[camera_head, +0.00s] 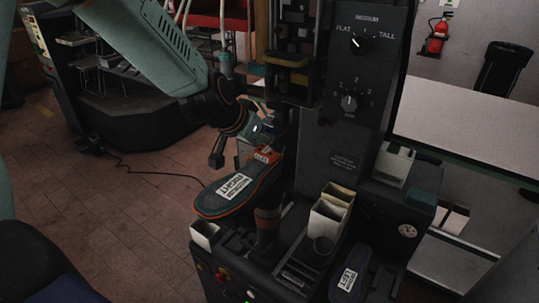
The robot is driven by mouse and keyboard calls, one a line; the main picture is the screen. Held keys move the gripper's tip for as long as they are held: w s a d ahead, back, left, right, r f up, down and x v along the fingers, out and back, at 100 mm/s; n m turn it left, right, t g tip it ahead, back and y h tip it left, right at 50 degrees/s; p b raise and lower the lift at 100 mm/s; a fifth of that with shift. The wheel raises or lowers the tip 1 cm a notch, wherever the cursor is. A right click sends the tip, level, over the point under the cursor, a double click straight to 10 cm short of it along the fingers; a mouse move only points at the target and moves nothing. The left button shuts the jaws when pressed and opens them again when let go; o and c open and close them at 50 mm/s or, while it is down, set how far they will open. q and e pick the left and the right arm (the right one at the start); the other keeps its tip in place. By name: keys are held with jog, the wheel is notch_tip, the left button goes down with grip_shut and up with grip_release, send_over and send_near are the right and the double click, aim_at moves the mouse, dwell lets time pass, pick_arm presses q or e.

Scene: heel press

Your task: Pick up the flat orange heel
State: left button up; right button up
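My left arm comes in from the upper left, and its dark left gripper (243,128) is beside the press, over small bins behind the shoe. Its fingers are partly lost against the dark machine, so I cannot tell whether they are open or hold anything. A bin (262,157) with an orange label is just below the gripper. I cannot clearly make out a flat orange heel; the bin's contents are hidden. A shoe (236,188) with an orange-edged sole and a white "RIGHT" label is mounted sole up on the press. My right gripper is not in view.
The black press column (350,95) has a FLAT/TALL knob (361,43) and a numbered dial. Open pale bins (331,215) stand right of the shoe. A dark piece labelled "LEFT" (347,281) is at lower right. Tiled floor (130,215) at left is mostly clear.

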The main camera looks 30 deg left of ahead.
aim_at(267, 150)
pick_arm(q)
jog(key=b+x, duration=0.2)
jog(key=x, duration=0.1)
jog(key=shift+s+f+b, duration=0.15)
jog(key=shift+f+b, duration=0.15)
jog(key=shift+w+f, duration=0.1)
jog(key=shift+w, duration=0.3)
jog(key=shift+s, duration=0.25)
jog(key=c, duration=0.6)
jog(key=shift+w, duration=0.1)
jog(key=c, duration=0.7)
